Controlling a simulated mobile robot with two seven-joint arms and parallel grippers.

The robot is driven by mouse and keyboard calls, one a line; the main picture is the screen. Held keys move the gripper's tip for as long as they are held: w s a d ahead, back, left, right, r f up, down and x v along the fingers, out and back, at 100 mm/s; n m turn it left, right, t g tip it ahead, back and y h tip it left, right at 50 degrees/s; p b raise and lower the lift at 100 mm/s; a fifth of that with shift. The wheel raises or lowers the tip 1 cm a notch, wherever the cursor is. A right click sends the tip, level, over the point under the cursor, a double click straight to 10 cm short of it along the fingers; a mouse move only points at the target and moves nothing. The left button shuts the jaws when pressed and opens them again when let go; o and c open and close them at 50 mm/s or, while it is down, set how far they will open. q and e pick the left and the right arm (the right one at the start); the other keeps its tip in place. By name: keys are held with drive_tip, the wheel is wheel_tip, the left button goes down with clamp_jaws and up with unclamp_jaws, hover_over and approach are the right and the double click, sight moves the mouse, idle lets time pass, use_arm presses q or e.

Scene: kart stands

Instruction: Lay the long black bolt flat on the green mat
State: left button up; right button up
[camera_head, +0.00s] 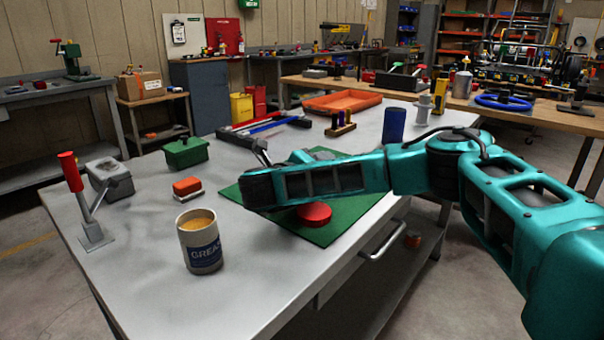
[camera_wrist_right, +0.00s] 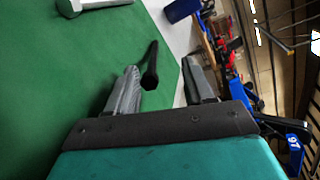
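The long black bolt (camera_wrist_right: 152,66) shows in the right wrist view, close beside the left-hand finger of my right gripper (camera_wrist_right: 161,66), over the green mat (camera_wrist_right: 60,80). Its head points towards the gripper's palm. I cannot tell whether its far end rests on the mat. My right gripper is open, with a clear gap between the bolt and the other finger. In the head view my right arm reaches across the green mat (camera_head: 345,225), and I cannot make out the black bolt there. My left gripper is in neither view.
A pale bolt (camera_wrist_right: 95,4) lies on the mat. A red round thing (camera_head: 314,214) sits on the mat below my forearm. A grease tin (camera_head: 200,242), a red block (camera_head: 187,186), a green box (camera_head: 185,153) and a blue cylinder (camera_head: 393,125) stand around the mat.

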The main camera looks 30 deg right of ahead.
drive_tip(key=p+v, duration=0.4)
drive_tip(key=v, duration=0.2)
drive_tip(key=shift+a+r, duration=0.2)
drive_tip(key=shift+r, duration=0.05)
drive_tip(key=shift+s+a+r+p, duration=0.2)
drive_tip(key=shift+a+p, duration=0.2)
drive_tip(key=shift+p, duration=0.25)
drive_tip(key=shift+s+a+f+p, duration=0.15)
drive_tip(key=shift+s+a, duration=0.1)
drive_tip(key=shift+a, duration=0.3)
drive_tip(key=shift+s+a+r+p, duration=0.15)
drive_tip(key=shift+s+a, duration=0.1)
drive_tip(key=shift+a, duration=0.3)
drive_tip(key=shift+f, duration=0.15)
